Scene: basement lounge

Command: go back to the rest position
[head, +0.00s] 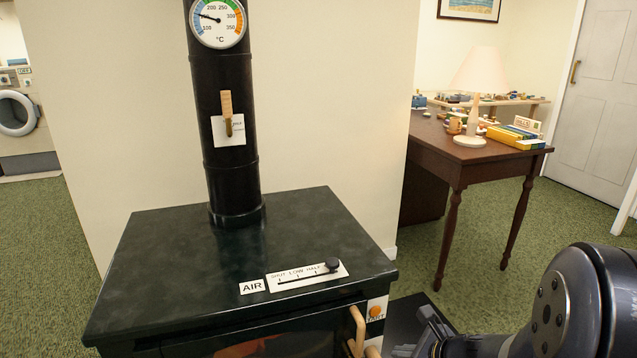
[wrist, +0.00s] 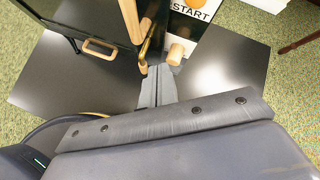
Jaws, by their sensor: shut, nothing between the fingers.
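My gripper (wrist: 158,76) is shut and empty, its two grey fingers together in the wrist view. Its tips are close to the wooden knob (wrist: 178,54) and the brass latch (wrist: 147,45) at the front of the stove; I cannot tell whether they touch. In the head view my gripper (head: 428,335) is at the bottom, to the right of the stove (head: 190,265). The stove's wooden handle (head: 357,330) stands just left of it there.
A dark floor plate (wrist: 235,70) lies under the stove front. The stove top has an air slider (head: 308,274) with its knob at the right end. A black flue (head: 228,180) rises behind. A wooden table (head: 480,158) with a lamp (head: 476,90) stands right; green carpet lies between.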

